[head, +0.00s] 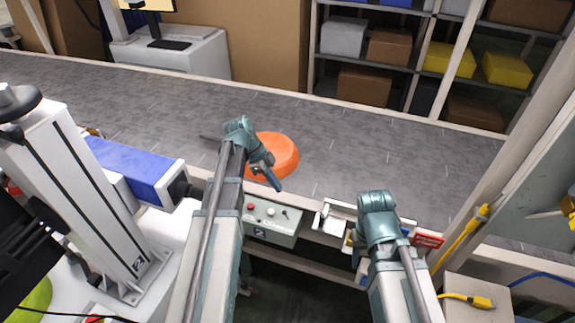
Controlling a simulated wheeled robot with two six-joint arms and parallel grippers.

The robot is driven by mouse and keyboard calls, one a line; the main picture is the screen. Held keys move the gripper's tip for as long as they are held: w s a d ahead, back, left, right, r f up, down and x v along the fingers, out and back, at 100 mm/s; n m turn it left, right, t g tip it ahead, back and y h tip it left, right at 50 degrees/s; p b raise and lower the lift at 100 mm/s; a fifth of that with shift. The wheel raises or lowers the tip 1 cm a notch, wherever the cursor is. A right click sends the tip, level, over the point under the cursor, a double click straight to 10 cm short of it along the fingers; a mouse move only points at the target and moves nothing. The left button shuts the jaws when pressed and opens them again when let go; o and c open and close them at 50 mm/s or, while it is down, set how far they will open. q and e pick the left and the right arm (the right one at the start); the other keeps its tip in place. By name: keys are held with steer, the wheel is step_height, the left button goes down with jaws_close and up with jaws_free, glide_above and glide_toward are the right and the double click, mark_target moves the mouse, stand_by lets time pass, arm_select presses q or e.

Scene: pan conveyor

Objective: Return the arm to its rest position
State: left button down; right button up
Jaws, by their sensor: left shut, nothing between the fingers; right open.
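An orange pan (283,150) lies on the grey conveyor belt (380,150). A thin dark handle (210,138) shows to its left, behind my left arm. My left gripper (272,180) is shut and empty, in front of the pan's near side in this view. It overlaps part of the pan, and I cannot tell whether they touch. My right gripper (355,242) is open and empty at the conveyor's near edge. Its wrist hides most of its fingers.
A control box (270,222) with buttons hangs on the conveyor's near side. A blue-and-white machine (135,170) stands at the left. Shelves with boxes (388,47) stand behind the belt. A frame post and yellow cable (460,240) are at the right. The belt right of the pan is clear.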

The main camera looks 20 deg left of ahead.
arm_select(q)
steer(key=shift+d, duration=0.1)
steer(key=s+d+f+n+y, duration=0.2)
steer(key=s+d+n+y, duration=0.4)
steer(key=s+d+n, duration=0.6)
steer(key=s+d, duration=0.4)
steer(key=d, duration=0.2)
steer(key=shift+s+n+g+y, duration=0.2)
steer(key=shift+n+g+y, duration=0.1)
